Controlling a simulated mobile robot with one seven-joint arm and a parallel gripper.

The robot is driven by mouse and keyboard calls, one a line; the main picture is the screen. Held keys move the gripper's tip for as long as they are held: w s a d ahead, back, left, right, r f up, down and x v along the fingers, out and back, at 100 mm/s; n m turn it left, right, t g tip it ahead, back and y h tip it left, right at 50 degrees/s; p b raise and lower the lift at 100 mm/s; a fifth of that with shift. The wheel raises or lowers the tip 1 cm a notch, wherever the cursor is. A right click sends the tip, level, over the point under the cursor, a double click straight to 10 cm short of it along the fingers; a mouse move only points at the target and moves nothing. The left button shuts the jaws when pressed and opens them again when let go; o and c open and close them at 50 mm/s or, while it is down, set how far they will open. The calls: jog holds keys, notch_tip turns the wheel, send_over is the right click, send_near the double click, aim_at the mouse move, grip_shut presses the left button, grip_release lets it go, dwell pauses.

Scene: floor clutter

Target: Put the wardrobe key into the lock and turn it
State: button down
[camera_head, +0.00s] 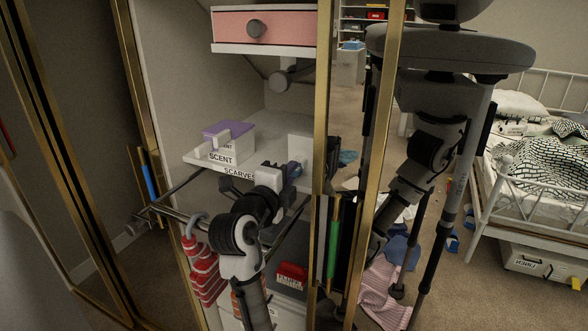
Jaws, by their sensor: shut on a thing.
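My gripper (289,176) is in front of the wardrobe's middle shelf (206,160), close to the gold door-frame upright (322,130). A green bar handle (332,237) is on the gold-framed door, below and right of my gripper.
A purple-lidded scent box (220,145) stands on the shelf, left of my gripper. A pink drawer (285,27) is above. Red-and-white cloth (204,272) hangs from a rail below. At right, a white-framed bed (540,180) and my own body appear, apparently mirrored.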

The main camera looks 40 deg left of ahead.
jog(key=shift+s+d+b, duration=0.15)
jog(key=shift+s+b, duration=0.2)
jog(key=shift+s, duration=0.25)
dwell(0.3)
jog(key=shift+b+v, duration=0.35)
jog(key=shift+v, duration=1.1)
